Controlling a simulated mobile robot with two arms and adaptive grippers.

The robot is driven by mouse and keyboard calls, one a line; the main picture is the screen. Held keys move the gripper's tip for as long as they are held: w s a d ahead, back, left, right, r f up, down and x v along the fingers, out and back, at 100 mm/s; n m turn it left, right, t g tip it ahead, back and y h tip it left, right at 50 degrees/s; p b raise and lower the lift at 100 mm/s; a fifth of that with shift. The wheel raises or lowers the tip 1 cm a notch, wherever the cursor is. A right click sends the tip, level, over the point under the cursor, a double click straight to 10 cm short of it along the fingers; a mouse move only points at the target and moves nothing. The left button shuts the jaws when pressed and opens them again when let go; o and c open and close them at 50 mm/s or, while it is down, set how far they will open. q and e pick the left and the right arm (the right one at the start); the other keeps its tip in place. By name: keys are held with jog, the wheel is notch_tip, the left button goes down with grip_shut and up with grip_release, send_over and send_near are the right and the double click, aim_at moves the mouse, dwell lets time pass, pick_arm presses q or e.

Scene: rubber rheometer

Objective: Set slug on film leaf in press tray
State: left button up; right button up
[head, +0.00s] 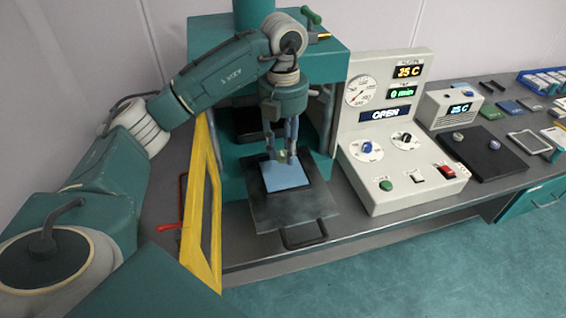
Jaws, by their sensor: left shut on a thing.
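The press tray (296,212) is a dark metal plate with a handle, pulled out at the front of the green press. A light blue film leaf (286,177) lies on it. My left gripper (283,156) points down over the back edge of the leaf. It is shut on a small pale yellowish piece, the slug, which is mostly hidden between the fingers. I cannot tell whether the slug touches the leaf. My right gripper is not in view.
A yellow guard frame (202,200) stands open left of the tray. The control panel (400,165) stands to the right; its display reads OPEN. A dark plate (483,155) and several small items lie further right on the bench.

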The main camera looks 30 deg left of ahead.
aim_at(283, 154)
pick_arm(q)
jog(key=shift+f, duration=0.3)
jog(key=shift+s+f, duration=0.1)
jog(key=shift+f, duration=0.1)
notch_tip(283, 154, down, 3)
jog(key=shift+f+p, duration=0.1)
jog(key=shift+p, duration=0.45)
jog(key=shift+f, duration=0.25)
jog(key=o, duration=0.9)
jog(key=shift+f, duration=0.1)
jog(key=shift+c, duration=0.2)
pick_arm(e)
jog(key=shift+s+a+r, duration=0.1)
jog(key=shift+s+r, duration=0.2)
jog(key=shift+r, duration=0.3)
